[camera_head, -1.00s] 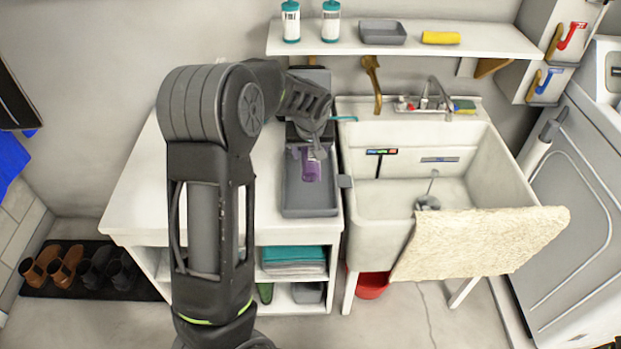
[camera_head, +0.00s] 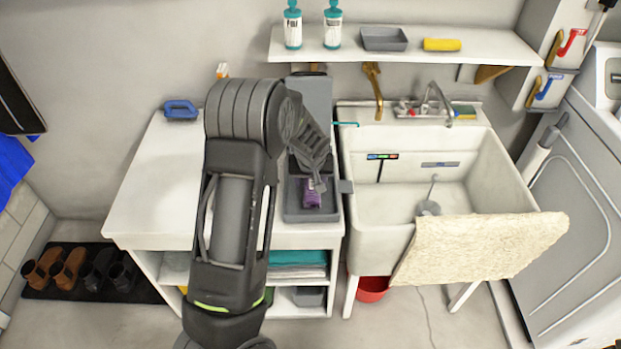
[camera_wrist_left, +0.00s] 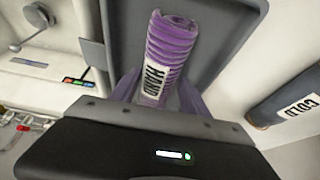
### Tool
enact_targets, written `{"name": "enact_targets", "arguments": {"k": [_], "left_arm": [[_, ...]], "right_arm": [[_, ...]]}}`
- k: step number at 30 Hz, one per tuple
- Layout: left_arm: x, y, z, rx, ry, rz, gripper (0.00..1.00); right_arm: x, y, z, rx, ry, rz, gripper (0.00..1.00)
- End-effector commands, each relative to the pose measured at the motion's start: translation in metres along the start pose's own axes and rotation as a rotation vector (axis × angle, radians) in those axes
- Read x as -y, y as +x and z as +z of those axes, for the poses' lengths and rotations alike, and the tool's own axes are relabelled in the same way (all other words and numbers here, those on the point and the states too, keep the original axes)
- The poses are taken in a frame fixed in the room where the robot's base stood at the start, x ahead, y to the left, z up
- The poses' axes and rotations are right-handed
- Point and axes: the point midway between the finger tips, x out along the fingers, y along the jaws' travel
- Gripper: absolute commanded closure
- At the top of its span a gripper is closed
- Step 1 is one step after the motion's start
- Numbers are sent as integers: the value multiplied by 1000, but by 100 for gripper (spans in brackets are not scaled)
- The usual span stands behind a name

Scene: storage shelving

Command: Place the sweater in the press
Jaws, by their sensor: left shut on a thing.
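The sweater is a purple rolled bundle (camera_head: 312,194) with a white label reading "HAND" in the left wrist view (camera_wrist_left: 170,45). My left gripper (camera_head: 318,182) is shut on it, with the roll standing out from the jaws. In the head view the sweater appears over the shallow grey lower part of the press (camera_head: 300,214) on the white counter. I cannot tell whether it touches the bottom. A grey upright panel (camera_head: 316,98) stands behind, partly hidden by my arm. The grey tray surface lies beyond the sweater in the left wrist view (camera_wrist_left: 225,20).
A white sink (camera_head: 375,215) with a beige towel (camera_head: 480,248) over its front stands right of the counter. A dark roll labelled "COLD" (camera_wrist_left: 275,106) lies beside the tray. A shelf (camera_head: 490,45) hangs above.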

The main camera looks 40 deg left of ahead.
Motion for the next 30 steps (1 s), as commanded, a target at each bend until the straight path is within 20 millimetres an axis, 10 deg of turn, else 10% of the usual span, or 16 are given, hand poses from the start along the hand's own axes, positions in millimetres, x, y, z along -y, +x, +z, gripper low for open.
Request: {"name": "enact_targets", "arguments": {"k": [10, 11, 18, 30], "left_arm": [[0, 4, 1, -2, 0, 1, 100], [0, 2, 1, -1, 1, 0, 44], [0, 2, 1, -1, 1, 0, 25], [0, -4, -1, -2, 0, 1, 25]], "right_arm": [[-2, 6, 0, -1, -1, -1, 64], [-1, 4, 0, -1, -1, -1, 64], [-1, 3, 0, -1, -1, -1, 64], [0, 0, 0, 0, 0, 0, 64]]}}
